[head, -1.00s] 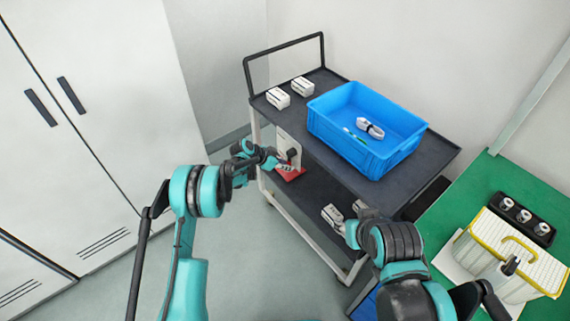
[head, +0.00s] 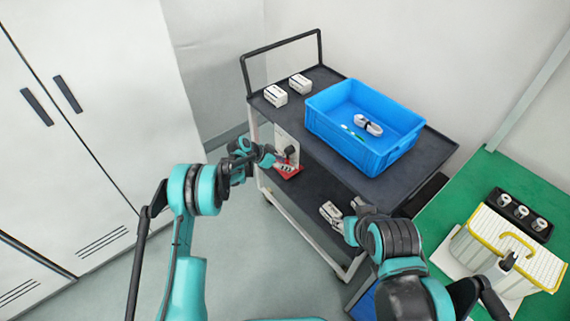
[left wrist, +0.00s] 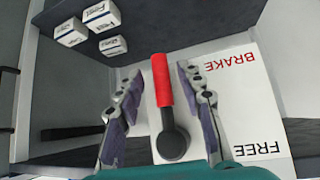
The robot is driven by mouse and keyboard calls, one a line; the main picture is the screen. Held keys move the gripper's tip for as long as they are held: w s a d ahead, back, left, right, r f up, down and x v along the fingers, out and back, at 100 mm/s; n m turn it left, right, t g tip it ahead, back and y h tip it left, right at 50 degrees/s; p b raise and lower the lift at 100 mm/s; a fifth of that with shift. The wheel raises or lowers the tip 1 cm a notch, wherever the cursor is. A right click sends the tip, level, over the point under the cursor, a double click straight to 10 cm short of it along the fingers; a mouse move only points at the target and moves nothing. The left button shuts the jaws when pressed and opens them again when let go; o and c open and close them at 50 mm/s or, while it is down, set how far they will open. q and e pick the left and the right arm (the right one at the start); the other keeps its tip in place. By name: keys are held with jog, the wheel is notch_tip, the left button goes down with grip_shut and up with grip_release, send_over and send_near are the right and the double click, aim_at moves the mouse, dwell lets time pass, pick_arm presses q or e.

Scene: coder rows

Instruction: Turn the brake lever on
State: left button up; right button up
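The brake lever (left wrist: 161,82) has a red handle and a dark round pivot, on a white plate (left wrist: 215,85) lettered BRAKE and FREE. In the left wrist view the handle points up, its outer end level with the word BRAKE, which appears upside down. My left gripper (left wrist: 162,112) is open, one finger on each side of the lever, with visible gaps on both sides. In the head view my left gripper (head: 268,158) is at the plate on the cart's side and partly covers it. My right gripper (head: 352,222) is mostly hidden by its own wrist.
The cart's dark top (head: 330,150) holds a blue crate (head: 350,150) and two small white boxes (head: 288,90). A green table (head: 480,190) stands at right, white cabinets (head: 90,120) at left. The floor between is clear.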

pick_arm(q)
jog(key=v, duration=1.2)
jog(key=s+a+r+n+t+y, duration=0.1)
jog(key=s+a+r+n+y, duration=0.15)
jog(key=s+r, duration=0.55)
jog(key=s+a+r+n+y, duration=0.2)
jog(key=s+a+r+n, duration=0.2)
jog(key=s+r, duration=0.35)
jog(key=s+a+n+t+y, duration=0.1)
jog(key=s+a+n+y, duration=0.1)
jog(key=s, duration=0.8)
jog(key=s+a+n+t+y, duration=0.1)
jog(key=s+a+n, duration=0.3)
jog(key=s, duration=0.7)
jog(key=shift+s+a+r+t+y, duration=0.25)
jog(key=shift+a+r+t+y, duration=0.1)
jog(key=shift+a, duration=0.7)
